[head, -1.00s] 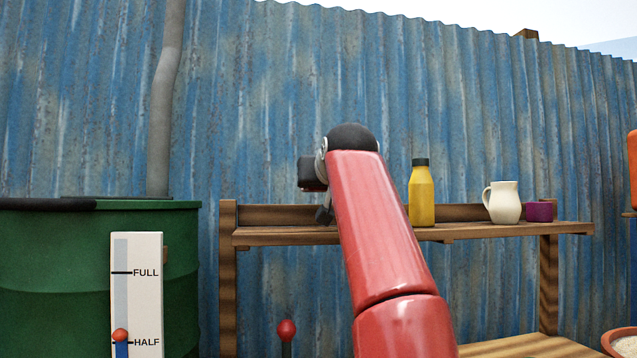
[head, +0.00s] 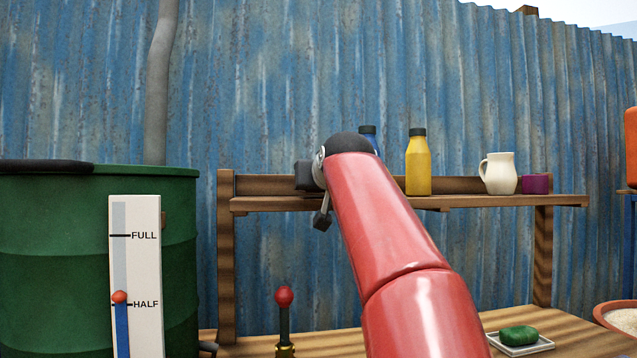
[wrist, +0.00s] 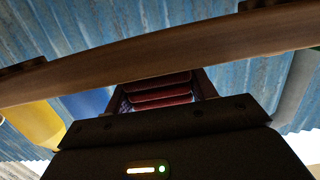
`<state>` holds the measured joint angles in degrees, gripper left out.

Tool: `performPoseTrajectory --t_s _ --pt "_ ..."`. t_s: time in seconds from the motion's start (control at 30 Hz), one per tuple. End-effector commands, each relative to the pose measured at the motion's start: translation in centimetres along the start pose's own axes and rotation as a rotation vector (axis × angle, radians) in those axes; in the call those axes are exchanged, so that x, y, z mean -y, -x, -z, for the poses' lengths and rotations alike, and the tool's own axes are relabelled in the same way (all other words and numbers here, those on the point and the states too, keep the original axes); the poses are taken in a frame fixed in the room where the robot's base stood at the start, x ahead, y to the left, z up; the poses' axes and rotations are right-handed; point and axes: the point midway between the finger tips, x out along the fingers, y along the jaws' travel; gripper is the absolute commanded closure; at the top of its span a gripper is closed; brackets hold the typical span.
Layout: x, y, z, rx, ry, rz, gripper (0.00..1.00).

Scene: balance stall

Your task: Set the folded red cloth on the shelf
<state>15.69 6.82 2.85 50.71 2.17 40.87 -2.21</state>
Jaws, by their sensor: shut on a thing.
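The folded red cloth (wrist: 158,94) shows in the wrist view as stacked dark red layers between my fingers. My gripper (wrist: 158,102) is shut on it. The wooden shelf (head: 480,201) runs along the blue wall in the head view. Its board (wrist: 150,56) crosses the wrist view close to the cloth; that view looks upside down. I cannot tell whether the cloth touches the board. In the head view my red arm hides the cloth and fingers.
Below are a red-knobbed lever (head: 284,297) and green soap (head: 518,336). A green drum (head: 60,260) stands left.

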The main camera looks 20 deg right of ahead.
Motion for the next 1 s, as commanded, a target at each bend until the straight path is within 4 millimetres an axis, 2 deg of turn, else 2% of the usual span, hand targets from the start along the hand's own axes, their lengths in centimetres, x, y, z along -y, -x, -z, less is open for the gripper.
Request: performPoseTrajectory --t_s 0.9,0.93,1.0 --pt "0.0 -0.2 -1.2 0.0 0.0 0.0 0.7" --pt "0.0 -0.1 -1.1 0.0 0.0 0.0 0.4" --pt "0.0 -0.1 -1.1 0.0 0.0 0.0 0.31"
